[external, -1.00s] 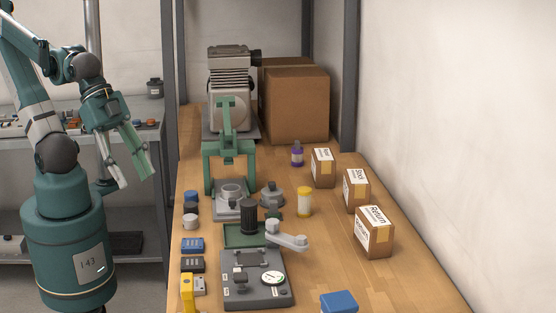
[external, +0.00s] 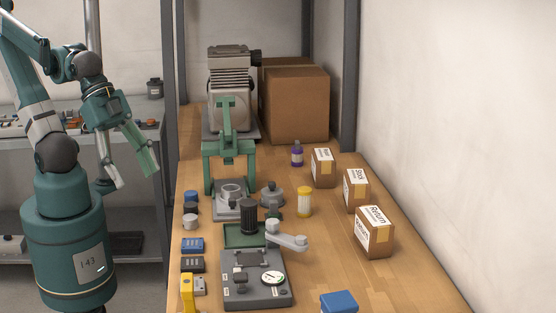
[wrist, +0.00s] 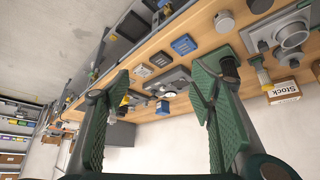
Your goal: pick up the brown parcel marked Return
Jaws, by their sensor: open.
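The brown parcel marked Return (external: 377,240) stands upright on the right side of the wooden bench, nearest the camera in a row of three small parcels. Its white label lies on top and runs down one side. I cannot make it out in the wrist view. My gripper (external: 138,176) is open and empty, off the bench's left edge, far to the left of the parcel and pointing down. In the wrist view my two green fingers (wrist: 161,82) are spread wide with nothing held between them.
Behind it stand the Stock parcel (external: 356,190) and another small parcel (external: 322,168). A blue box (external: 339,302) sits in front. The wall bounds the right.

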